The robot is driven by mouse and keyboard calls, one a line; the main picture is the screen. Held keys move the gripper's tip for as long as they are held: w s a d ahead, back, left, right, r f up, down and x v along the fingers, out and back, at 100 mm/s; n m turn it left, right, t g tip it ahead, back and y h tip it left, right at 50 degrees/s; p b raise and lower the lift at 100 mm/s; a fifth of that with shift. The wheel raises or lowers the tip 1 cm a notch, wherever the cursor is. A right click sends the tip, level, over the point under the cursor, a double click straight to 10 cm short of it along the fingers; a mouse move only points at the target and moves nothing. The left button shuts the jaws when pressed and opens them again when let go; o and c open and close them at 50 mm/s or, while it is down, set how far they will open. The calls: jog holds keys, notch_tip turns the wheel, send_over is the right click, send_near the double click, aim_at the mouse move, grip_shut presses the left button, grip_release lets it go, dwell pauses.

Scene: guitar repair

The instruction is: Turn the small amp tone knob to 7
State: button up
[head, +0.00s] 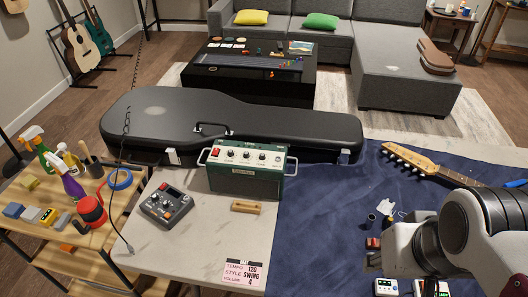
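The small green amp (246,182) stands on the light worktop near the middle of the head view, in front of the guitar case. Its pale top panel carries a red switch (215,152) at the left and a row of small knobs (247,155). The knob labels and pointer settings are too small to read, so I cannot tell which knob is tone. My arm reaches in from the lower right, well to the right of the amp. Its grey end (375,259) is near the blue mat; the fingers cannot be made out. Nothing of mine touches the amp.
A black guitar case (235,118) lies behind the amp. A grey pedal unit (166,205), a wooden block (246,207) and a pink note card (243,273) lie around its front. A guitar neck (410,158) lies on the blue mat (315,215), whose left part is clear.

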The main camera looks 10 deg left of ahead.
jog(key=w+a+f+n+g, duration=0.15)
jog(key=w+a, duration=0.25)
jog(key=w, duration=0.4)
jog(key=w+a+f+n+g, duration=0.1)
jog(key=w+a+f, duration=0.1)
jog(key=w+a, duration=0.45)
jog(key=n+t+y, duration=0.2)
jog(key=n+y, duration=0.1)
jog(key=n, duration=0.2)
send_near(263, 155)
jog(key=shift+w+a+n, duration=0.1)
jog(key=shift+w+n, duration=0.15)
jog(key=shift+n, duration=0.1)
jog(key=shift+f, duration=0.2)
jog(key=shift+x, duration=3.7)
jog(key=shift+s, duration=0.1)
